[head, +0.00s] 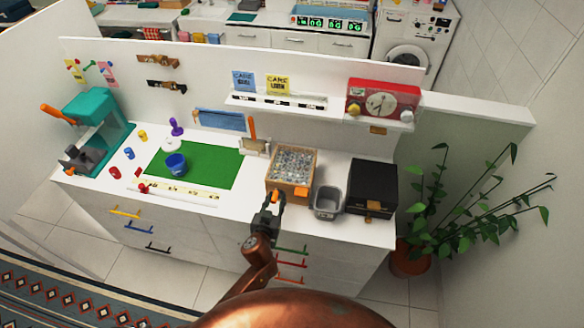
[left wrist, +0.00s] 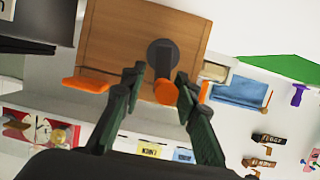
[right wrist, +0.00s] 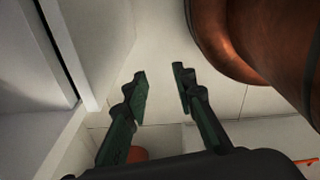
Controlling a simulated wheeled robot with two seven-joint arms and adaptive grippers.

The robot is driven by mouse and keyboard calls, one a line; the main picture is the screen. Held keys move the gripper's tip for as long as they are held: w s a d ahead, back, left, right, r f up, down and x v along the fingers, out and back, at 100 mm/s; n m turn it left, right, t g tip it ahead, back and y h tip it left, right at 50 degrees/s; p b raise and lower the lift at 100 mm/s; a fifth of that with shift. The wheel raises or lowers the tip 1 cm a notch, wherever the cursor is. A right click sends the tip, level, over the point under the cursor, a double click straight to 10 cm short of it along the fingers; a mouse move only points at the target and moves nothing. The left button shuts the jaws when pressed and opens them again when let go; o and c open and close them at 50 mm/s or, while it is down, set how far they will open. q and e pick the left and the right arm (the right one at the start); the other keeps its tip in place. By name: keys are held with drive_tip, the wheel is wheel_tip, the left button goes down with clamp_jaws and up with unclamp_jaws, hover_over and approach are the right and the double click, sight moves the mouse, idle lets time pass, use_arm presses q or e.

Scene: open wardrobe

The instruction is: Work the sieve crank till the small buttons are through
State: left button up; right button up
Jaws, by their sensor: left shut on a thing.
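The sieve (head: 267,178) is a wooden box with a mass of small buttons (head: 292,160) on top, on the right half of the white counter. Its crank has a dark hub and an orange knob (left wrist: 165,92) on the front side. My left gripper (head: 270,203) is at the front of the sieve, its fingers around the crank knob and shut on it; the left wrist view (left wrist: 158,84) also shows this. An orange tab (left wrist: 86,85) shows at the sieve's edge. My right gripper (right wrist: 160,75) is open and empty above the pale floor, outside the head view.
A grey bin (head: 327,202) stands right of the sieve, then a black box (head: 373,187). A green mat (head: 215,165) with a blue cup (head: 176,164) lies to the left. A teal machine (head: 105,118) stands at the far left. A potted plant (head: 455,205) stands at the right.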

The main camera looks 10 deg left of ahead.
use_arm(q)
drive_tip(key=shift+d+f, duration=0.1)
drive_tip(key=shift+d, duration=0.95)
drive_tip(key=shift+c, duration=0.2)
drive_tip(key=shift+a, duration=0.1)
drive_tip(key=shift+w+a+p, duration=0.1)
drive_tip(key=shift+a+p, duration=0.3)
drive_tip(key=shift+a, duration=2.1)
drive_tip(key=shift+d, duration=0.1)
